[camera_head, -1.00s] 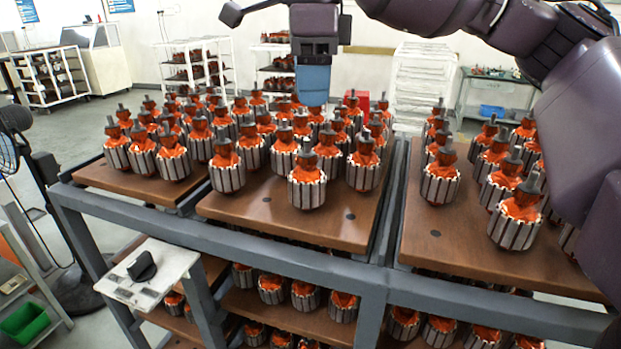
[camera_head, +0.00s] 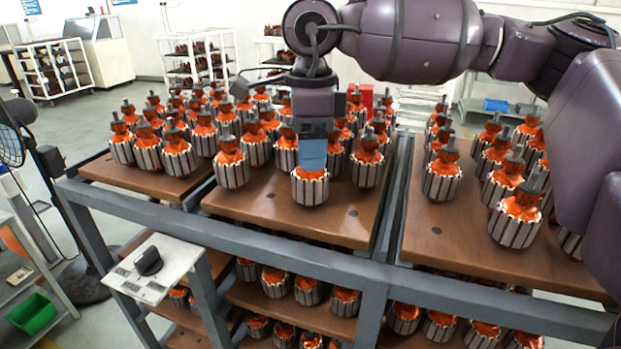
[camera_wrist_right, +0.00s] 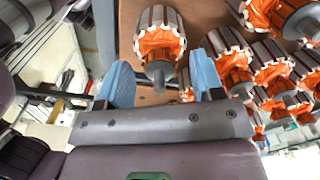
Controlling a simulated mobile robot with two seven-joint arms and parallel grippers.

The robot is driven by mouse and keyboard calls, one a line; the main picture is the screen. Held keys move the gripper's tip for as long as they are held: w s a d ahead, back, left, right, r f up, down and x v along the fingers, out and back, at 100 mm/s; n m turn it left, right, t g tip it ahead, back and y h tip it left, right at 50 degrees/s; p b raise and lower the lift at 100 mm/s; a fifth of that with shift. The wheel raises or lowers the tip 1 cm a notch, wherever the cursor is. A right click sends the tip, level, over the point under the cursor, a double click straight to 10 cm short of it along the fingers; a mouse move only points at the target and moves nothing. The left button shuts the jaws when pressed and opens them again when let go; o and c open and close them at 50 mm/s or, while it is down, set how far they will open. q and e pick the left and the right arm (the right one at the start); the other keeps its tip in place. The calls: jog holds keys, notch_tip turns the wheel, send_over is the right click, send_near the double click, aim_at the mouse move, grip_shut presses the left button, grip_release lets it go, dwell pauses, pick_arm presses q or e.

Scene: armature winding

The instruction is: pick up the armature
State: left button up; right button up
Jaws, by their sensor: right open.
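Several armatures with grey slotted cores and orange windings stand upright on brown boards. One armature (camera_head: 310,190) stands at the front of the middle board, directly below my right gripper (camera_head: 313,158). The blue fingers hide its upper part in the head view. In the right wrist view this armature (camera_wrist_right: 160,45) lies ahead, and its shaft end reaches into the gap between the blue fingertips. My right gripper (camera_wrist_right: 160,75) is open, with a finger on each side of the shaft and a visible gap. My left gripper is not in view.
The middle board (camera_head: 270,215) rests on a grey metal rack (camera_head: 240,242). Other armatures (camera_head: 231,165) stand close to the left and behind, and another (camera_head: 368,163) to the right. The right board (camera_head: 450,265) holds more armatures. Lower shelves are also loaded.

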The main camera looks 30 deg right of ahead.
jog(key=shift+c, duration=0.2)
grip_shut()
jog(key=shift+r, duration=0.1)
